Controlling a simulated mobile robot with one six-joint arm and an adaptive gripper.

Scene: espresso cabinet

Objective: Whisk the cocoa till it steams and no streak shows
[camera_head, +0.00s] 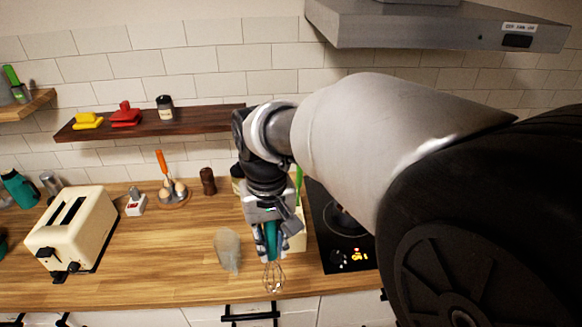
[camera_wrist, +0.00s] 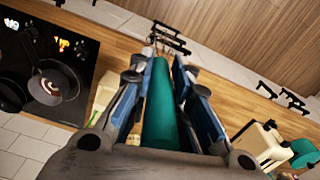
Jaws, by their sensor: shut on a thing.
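My gripper (camera_head: 270,238) is shut on the teal handle of the whisk (camera_head: 273,277). The whisk hangs wires down over the front of the wooden counter, left of the hob. In the wrist view the teal whisk handle (camera_wrist: 159,112) lies between both fingers (camera_wrist: 160,72). The black hob (camera_wrist: 82,55) has lit orange and white marks. A dark pan (camera_wrist: 56,84) stands on it, with brown cocoa and a pale patch inside. In the head view the pan (camera_head: 343,222) is mostly hidden by my arm. I cannot make out steam.
A translucent pale object (camera_head: 227,250) stands left of the whisk. A cream toaster (camera_head: 72,232) is at the far left. A shelf (camera_head: 150,126) and range hood (camera_head: 440,28) hang above. Counter between toaster and pale object is clear.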

